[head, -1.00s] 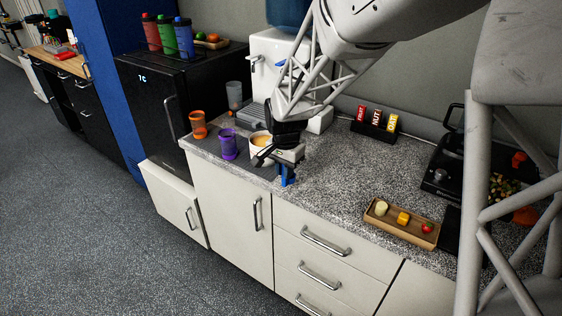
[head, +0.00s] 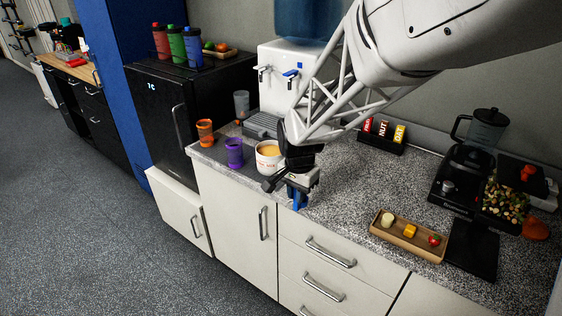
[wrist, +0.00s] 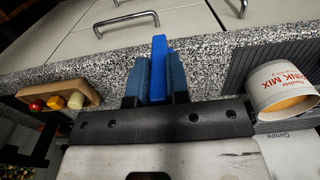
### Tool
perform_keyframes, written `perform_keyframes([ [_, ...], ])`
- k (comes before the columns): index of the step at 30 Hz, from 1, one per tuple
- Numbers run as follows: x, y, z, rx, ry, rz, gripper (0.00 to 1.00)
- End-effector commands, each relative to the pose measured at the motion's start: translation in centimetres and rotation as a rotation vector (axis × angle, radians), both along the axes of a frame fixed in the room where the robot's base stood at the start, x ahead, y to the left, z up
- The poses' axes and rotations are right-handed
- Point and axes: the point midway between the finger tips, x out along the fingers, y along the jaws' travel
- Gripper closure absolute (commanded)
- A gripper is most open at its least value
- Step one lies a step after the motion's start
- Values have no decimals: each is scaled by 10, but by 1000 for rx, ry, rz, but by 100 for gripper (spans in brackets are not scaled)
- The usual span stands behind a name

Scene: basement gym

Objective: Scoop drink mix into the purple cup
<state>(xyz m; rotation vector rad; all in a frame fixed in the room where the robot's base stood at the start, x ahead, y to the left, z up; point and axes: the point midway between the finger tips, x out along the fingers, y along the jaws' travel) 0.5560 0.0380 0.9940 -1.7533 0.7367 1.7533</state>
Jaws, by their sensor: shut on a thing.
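The purple cup (head: 234,152) stands upright on a dark mat near the counter's left end. The white drink mix tub (head: 268,157) stands just right of it, open, with orange-yellow powder inside; it also shows in the wrist view (wrist: 284,88). My gripper (head: 298,196) is to the right of the tub, over the counter's front edge. In the wrist view its two fingers (wrist: 156,84) are shut on a blue scoop handle (wrist: 158,66). The scoop's bowl is hidden from view.
An orange cup (head: 205,132) and a grey cup (head: 241,103) stand near the purple cup. A water dispenser (head: 285,80) is behind the tub. A wooden tray (head: 395,243) with small food pieces, a black scale-like slab (head: 471,250) and a blender (head: 470,160) are to the right. Bare counter lies between.

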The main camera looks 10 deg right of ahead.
Motion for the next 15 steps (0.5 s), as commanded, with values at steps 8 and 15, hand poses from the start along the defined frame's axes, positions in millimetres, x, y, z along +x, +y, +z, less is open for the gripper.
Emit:
perform_keyframes([
  [8,0,0,0,0,0,0,100],
  [15,6,1,2,0,0,0,100],
])
